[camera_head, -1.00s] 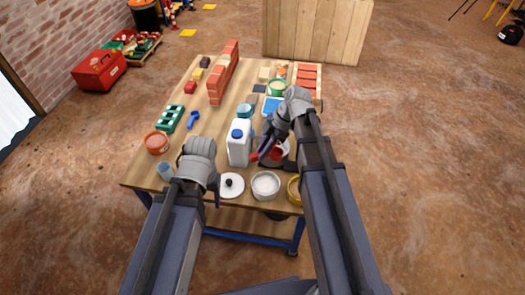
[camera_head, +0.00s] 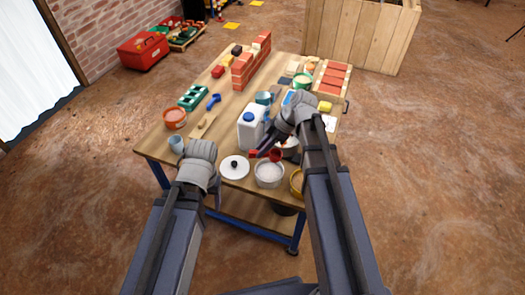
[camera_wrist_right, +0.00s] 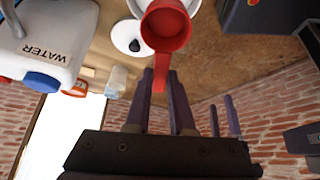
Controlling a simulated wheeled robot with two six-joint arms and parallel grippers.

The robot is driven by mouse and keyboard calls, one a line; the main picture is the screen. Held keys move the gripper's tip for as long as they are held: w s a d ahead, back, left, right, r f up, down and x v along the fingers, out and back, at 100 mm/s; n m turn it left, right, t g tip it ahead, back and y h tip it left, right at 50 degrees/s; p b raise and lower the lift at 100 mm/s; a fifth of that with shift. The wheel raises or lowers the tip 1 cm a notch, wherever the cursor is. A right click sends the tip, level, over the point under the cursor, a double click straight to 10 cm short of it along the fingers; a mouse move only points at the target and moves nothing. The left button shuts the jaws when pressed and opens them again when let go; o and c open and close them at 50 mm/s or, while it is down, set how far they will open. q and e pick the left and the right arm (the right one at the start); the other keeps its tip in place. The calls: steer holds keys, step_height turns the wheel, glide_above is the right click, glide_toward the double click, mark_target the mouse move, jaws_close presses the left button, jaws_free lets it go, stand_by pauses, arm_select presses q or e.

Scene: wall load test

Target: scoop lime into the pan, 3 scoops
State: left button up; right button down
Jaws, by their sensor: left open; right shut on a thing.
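My right gripper (camera_head: 262,151) is shut on the handle of a red scoop (camera_wrist_right: 166,27). The scoop's bowl looks empty in the right wrist view. In the head view the scoop is just behind the pot of white powder (camera_head: 269,172), seemingly the lime. My left gripper (camera_head: 216,190) is open and empty near the table's front edge.
A white water jug (camera_head: 250,130) stands close left of my right gripper. A yellow container (camera_head: 297,182) is right of the pot. A brick wall (camera_head: 251,62) stands farther back.

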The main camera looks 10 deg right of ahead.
steer(key=shift+w+f+m+t+b, duration=0.2)
steer(key=shift+f+m+b, duration=0.1)
steer(key=shift+f+b, duration=0.2)
steer(key=shift+w+f+m+t+b, duration=0.1)
steer(key=shift+f+m+t+b, duration=0.1)
steer(key=shift+f+m+b, duration=0.25)
steer(key=shift+f, duration=0.1)
steer(key=shift+s+d+f+y+b, duration=0.1)
steer(key=shift+d+f+y+b, duration=0.4)
steer(key=shift+b, duration=0.7)
steer(key=shift+s+d+f+t+y+b, duration=0.15)
steer(key=shift+f+y+b, duration=0.2)
steer(key=shift+f+b, duration=0.65)
steer(key=shift+w+d+f+t+y+b, duration=0.1)
steer(key=shift+f+y+b, duration=0.2)
steer(key=shift+f+b, duration=0.75)
steer(key=shift+s+d+f+t+y+b, duration=0.15)
steer(key=shift+f+y+b, duration=0.25)
steer(key=shift+b, duration=1.15)
steer(key=shift+w+a, duration=0.1)
steer(key=shift+r, duration=0.15)
step_height(320, 180, up, 6)
steer(key=p, duration=0.6)
